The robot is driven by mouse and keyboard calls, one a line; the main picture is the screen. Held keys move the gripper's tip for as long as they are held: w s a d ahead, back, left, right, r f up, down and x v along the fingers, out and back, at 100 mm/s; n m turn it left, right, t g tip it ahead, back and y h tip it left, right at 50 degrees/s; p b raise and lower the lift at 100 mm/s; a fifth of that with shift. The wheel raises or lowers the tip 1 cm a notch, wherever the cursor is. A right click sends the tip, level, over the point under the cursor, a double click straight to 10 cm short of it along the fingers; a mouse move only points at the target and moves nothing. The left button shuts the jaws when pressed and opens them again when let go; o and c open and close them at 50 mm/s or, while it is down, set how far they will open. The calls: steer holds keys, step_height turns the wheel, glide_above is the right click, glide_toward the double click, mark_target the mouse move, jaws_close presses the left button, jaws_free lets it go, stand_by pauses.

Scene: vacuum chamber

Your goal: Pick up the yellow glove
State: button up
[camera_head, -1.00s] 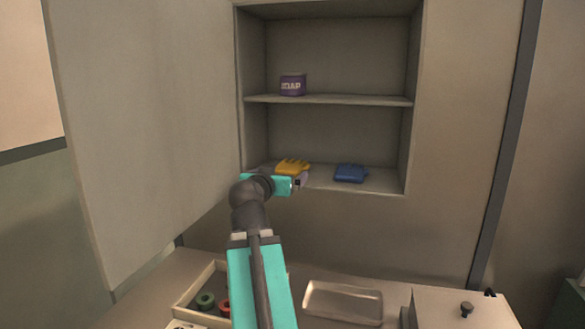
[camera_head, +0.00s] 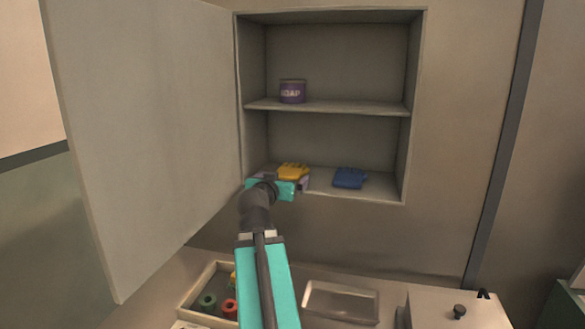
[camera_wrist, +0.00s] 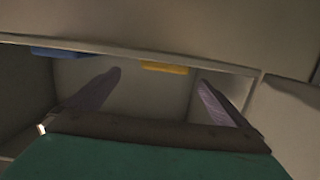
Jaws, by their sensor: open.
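The yellow glove (camera_head: 293,171) lies on the bottom shelf of the open wall cabinet, toward its left side. In the wrist view the yellow glove (camera_wrist: 164,68) shows as a thin strip between my fingers, near the shelf edge. My gripper (camera_head: 284,177) is at the cabinet's front, just before the glove, and partly hides its lower part. In the wrist view my gripper (camera_wrist: 159,77) is open, its two purple-grey fingers apart with nothing held between them.
A blue glove (camera_head: 350,178) lies to the right on the same shelf. A purple soap tin (camera_head: 292,91) stands on the shelf above. The open cabinet door (camera_head: 150,140) stands at the left. A metal tray (camera_head: 340,318) and a box of spools (camera_head: 183,308) are below.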

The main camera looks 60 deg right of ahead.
mark_target(290, 172)
steer(key=shift+p+x, duration=0.6)
steer(key=shift+x, duration=2)
steer(key=shift+w+d+p, duration=0.3)
steer(key=shift+d+p, duration=0.3)
steer(key=shift+d, duration=0.1)
steer(key=p+x, duration=0.1)
steer(key=x, duration=0.1)
steer(key=shift+w+d, duration=0.2)
steer(key=shift+d, duration=0.05)
steer(key=shift+w+d+f+p, duration=0.1)
steer(key=shift+d+f+p, duration=0.15)
steer(key=shift+d, duration=0.25)
steer(key=c, duration=1)
steer(key=shift+r, duration=0.1)
